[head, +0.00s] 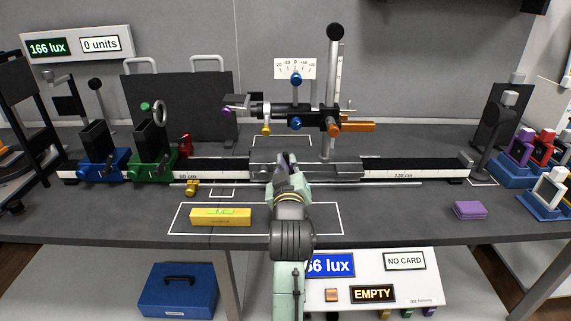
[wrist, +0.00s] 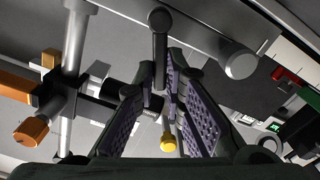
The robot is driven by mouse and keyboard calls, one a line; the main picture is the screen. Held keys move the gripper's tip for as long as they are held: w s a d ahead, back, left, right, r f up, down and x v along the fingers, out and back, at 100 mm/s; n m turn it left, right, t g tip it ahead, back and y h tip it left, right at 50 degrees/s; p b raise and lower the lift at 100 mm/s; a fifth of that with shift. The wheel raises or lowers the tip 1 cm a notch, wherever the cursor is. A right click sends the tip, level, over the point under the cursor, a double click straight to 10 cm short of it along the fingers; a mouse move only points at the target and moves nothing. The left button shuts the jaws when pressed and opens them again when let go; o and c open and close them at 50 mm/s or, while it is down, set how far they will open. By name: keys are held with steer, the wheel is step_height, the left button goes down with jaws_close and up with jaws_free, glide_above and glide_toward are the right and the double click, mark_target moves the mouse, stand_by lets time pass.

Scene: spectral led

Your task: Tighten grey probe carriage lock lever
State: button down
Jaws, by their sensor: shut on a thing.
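The grey probe carriage (head: 345,168) sits on the optical rail near its middle, behind my gripper. In the wrist view, the carriage (wrist: 205,32) fills the top. Its dark grey lock lever (wrist: 160,42) has a rounded end against the carriage and runs down to my fingertips. My gripper (head: 287,160) is at the carriage's front left; in the wrist view, my gripper (wrist: 163,80) is shut on the lever, its purple ribbed pads on either side. The lever's gripped part is partly hidden by the fingers. In the head view, my gripper hides the lever.
Above the carriage stands a post with a black probe arm (head: 290,110), coloured knobs and an orange bar. Green (head: 152,158) and blue (head: 103,165) carriages stand left on the rail (head: 415,166). A yellow level (head: 220,216) and purple block (head: 469,209) lie in front.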

steer(key=m, duration=0.2)
steer(key=d+m, duration=0.1)
steer(key=m, duration=0.1)
steer(key=d+m+p, duration=0.1)
steer(key=m, duration=0.1)
steer(key=shift+d+r, duration=0.2)
steer(key=shift+d, duration=0.05)
steer(key=shift+d+f+m+p, duration=0.15)
steer(key=shift+d+m, duration=0.15)
steer(key=shift+m, duration=0.65)
steer(key=shift+d+f+m+p, duration=0.1)
steer(key=shift+d+m, duration=0.25)
steer(key=shift+m, duration=0.65)
steer(key=shift+d+f+m+p, duration=0.15)
steer(key=shift+d+m, duration=0.15)
steer(key=shift+m, duration=0.65)
steer(key=c, duration=1.7)
jaws_free()
steer(key=shift+o, duration=0.2)
steer(key=shift+s, duration=0.1)
steer(key=s, duration=0.7)
steer(key=shift+s, duration=0.15)
